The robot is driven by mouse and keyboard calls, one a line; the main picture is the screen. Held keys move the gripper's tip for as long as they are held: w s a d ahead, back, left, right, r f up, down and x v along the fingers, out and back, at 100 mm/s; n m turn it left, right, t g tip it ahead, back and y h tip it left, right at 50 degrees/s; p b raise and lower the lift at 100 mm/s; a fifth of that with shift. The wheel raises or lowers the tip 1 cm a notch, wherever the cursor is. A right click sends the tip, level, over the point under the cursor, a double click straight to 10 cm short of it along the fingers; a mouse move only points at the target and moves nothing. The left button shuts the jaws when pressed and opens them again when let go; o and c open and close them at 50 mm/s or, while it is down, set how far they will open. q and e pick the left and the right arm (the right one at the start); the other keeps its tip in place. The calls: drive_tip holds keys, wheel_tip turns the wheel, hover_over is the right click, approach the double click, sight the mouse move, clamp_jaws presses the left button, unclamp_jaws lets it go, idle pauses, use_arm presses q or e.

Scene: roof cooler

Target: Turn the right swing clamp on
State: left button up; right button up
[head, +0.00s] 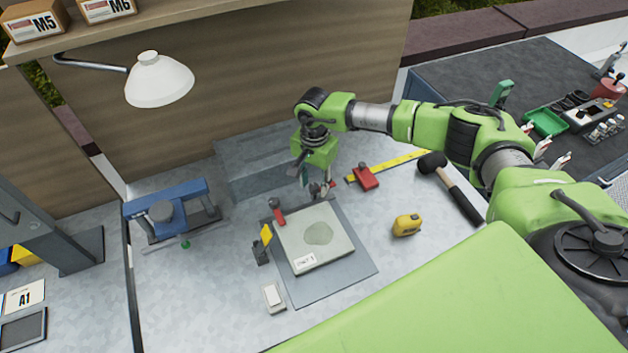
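My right gripper (312,178) points down at the back edge of a light plate (335,249) that lies on a grey mat (352,281). A small clamp with red and dark parts (320,191) is right beside its fingertips, partly hidden by them. Whether the fingers touch it, and how far apart they are, is too small to tell. A second clamp (278,214), with a red arm and a dark knob, stands at the plate's back left corner. My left gripper is not in view.
Right of the gripper lie a red tool (365,178), a yellow ruler (404,162), a mallet (459,193) and a yellow tape measure (406,225). A blue vise-like device (166,205) stands left, a lamp (159,80) behind it. A grey block (262,165) is behind the mat.

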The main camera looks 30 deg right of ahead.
clamp_jaws()
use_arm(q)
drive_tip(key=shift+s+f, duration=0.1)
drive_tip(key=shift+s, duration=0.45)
